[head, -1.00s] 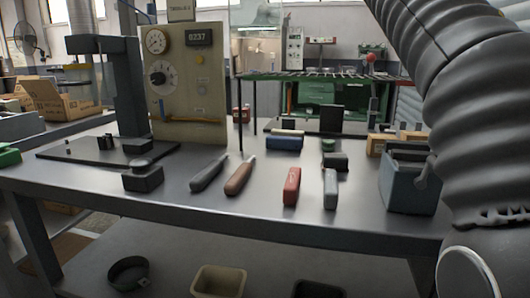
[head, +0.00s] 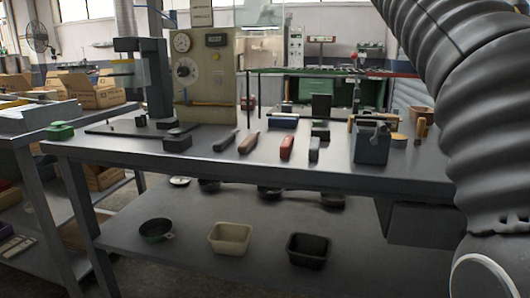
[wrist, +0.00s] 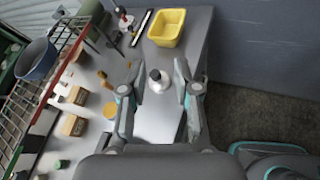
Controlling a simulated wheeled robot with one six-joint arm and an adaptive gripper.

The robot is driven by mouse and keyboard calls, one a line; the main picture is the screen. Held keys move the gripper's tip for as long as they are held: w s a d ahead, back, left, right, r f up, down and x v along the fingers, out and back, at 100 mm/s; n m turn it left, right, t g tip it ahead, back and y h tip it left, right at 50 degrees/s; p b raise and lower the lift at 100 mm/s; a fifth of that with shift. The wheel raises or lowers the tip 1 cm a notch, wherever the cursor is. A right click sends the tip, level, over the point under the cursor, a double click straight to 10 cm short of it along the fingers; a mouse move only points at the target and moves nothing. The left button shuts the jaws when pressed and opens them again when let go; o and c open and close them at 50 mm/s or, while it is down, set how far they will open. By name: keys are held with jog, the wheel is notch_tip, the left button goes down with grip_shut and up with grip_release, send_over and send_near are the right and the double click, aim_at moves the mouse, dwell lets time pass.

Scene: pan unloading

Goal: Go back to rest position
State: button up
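My gripper (wrist: 158,85) shows in the wrist view with its two fingers spread apart and nothing between their tips. It hangs above a grey table (wrist: 183,50). A small bottle with a white body and dark top (wrist: 157,80) stands below, seen between the fingers, and looks apart from them. A blue-grey pan (wrist: 37,62) sits at the left on a red-edged wire rack. The gripper is outside the head view, where only my ribbed arm shows at the right.
The head view shows a workbench (head: 100,150) with tools and a gauge panel (head: 205,70). Its lower shelf holds a dark round pan (head: 155,230), a beige bin (head: 230,238) and a black bin (head: 309,250). A yellow bin (wrist: 167,27) stands on the table in the wrist view.

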jog(key=s+a+f+m+y, duration=0.4)
jog(key=s+a+f+m, duration=0.1)
jog(key=f, duration=1)
jog(key=s+a+f+m+t+y, duration=0.1)
jog(key=s+a+f+m+y, duration=0.3)
jog(key=f, duration=1)
jog(key=s+a+f+m+t+y, duration=0.1)
jog(key=s+a+f+m+y, duration=0.3)
jog(key=s+a+f+m, duration=0.4)
notch_tip(320, 180, down, 8)
jog(key=shift+a+r+y, duration=0.15)
jog(key=shift+a+y, duration=0.25)
jog(key=shift+a, duration=0.85)
